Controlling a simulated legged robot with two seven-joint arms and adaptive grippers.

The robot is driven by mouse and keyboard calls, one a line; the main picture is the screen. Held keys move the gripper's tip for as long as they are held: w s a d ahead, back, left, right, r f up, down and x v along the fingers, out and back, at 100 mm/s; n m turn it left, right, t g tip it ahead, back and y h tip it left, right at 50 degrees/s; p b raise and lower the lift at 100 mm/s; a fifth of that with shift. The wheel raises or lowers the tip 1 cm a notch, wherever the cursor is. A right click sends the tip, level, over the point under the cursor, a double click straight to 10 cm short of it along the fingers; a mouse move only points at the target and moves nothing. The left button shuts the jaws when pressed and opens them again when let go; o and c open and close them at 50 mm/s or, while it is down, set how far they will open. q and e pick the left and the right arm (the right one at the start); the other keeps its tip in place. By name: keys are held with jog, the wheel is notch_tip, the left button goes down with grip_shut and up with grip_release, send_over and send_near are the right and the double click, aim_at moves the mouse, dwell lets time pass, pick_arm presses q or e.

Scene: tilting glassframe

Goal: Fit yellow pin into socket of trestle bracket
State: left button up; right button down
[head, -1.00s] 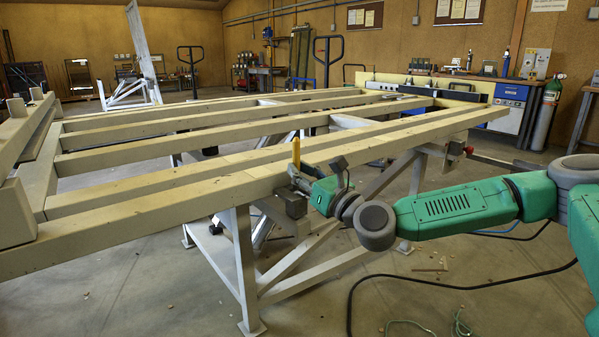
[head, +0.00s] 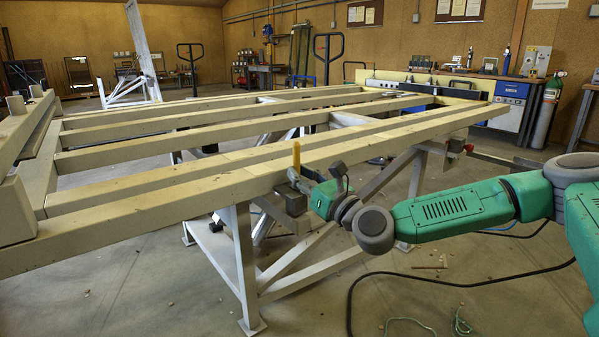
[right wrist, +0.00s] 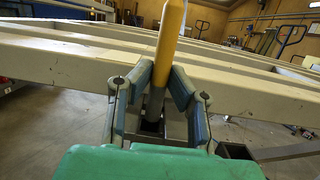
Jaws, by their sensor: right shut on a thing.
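The yellow pin (head: 297,155) stands nearly upright at the near side of the long beam in the head view. In the right wrist view the pin (right wrist: 171,35) has a yellow upper part and a grey lower shank. My right gripper (head: 297,178) is shut on it, and its fingers (right wrist: 166,80) flank the shank. The dark block of the trestle bracket (head: 293,203) is just below the gripper. In the right wrist view a dark square socket opening (right wrist: 151,128) lies at the shank's lower end. I cannot tell whether the tip is inside. My left gripper is not in view.
The long pale beam (head: 150,202) of the frame runs close behind the pin and gripper. A grey trestle leg (head: 243,265) stands below to the left. A black cable (head: 450,284) lies on the floor. The floor in front is mostly free.

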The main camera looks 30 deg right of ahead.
jog(key=shift+f, duration=1.05)
jog(key=c, duration=1.4)
grip_release()
jog(key=shift+c, duration=0.2)
jog(key=shift+f, duration=0.1)
jog(key=shift+s, duration=0.1)
jog(key=v, duration=1.1)
jog(key=shift+s, duration=0.4)
jog(key=shift+a+f, duration=0.1)
jog(key=shift+a, duration=0.05)
